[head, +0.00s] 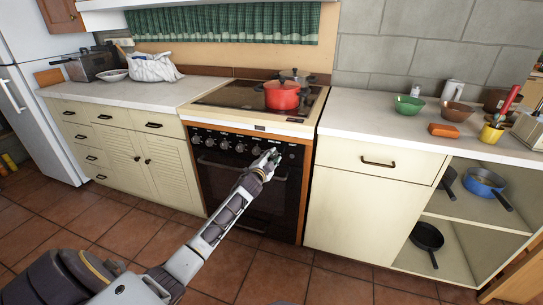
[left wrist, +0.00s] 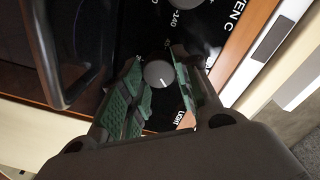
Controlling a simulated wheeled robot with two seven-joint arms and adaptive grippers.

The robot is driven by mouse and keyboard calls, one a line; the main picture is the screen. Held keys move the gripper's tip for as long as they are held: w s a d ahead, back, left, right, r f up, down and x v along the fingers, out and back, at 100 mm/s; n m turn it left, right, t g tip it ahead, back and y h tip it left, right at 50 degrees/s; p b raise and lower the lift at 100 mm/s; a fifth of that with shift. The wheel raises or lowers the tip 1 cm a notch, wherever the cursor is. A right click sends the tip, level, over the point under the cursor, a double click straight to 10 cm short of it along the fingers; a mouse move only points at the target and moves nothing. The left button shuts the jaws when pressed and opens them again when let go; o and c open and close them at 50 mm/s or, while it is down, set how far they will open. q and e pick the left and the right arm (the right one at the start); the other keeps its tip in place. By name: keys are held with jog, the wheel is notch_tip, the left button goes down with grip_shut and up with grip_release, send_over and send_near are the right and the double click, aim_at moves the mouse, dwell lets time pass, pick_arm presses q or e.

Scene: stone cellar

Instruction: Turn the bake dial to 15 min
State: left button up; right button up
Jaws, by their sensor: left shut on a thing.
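The oven front (head: 248,190) below the cooktop has a black panel with a row of round knobs (head: 224,144). My left gripper (head: 271,160) is at the right end of this row and hides the knob there. In the left wrist view, its green-padded fingers are shut on a grey round dial (left wrist: 158,74), one on each side. A short white mark on the dial's face points down and slightly right in that view. The dial's scale is mostly hidden by the fingers, so I cannot read its setting. My right gripper is not in view.
A red pot (head: 282,96) stands on the cooktop (head: 235,95). A worktop (head: 365,115) with bowls is to the right. Tiled floor in front is clear.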

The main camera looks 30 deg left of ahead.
pick_arm(q)
jog(key=m+p, duration=0.2)
jog(key=m, duration=0.2)
jog(key=shift+d, duration=0.1)
jog(key=m+p, duration=0.1)
jog(key=m, duration=0.3)
jog(key=shift+f+m, duration=0.15)
jog(key=shift+m, duration=0.15)
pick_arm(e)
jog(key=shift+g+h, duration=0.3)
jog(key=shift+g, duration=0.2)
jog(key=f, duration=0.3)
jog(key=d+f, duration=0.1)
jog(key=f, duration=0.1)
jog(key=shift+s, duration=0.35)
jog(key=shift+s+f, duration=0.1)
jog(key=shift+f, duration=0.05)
pick_arm(q)
jog(key=o, duration=1)
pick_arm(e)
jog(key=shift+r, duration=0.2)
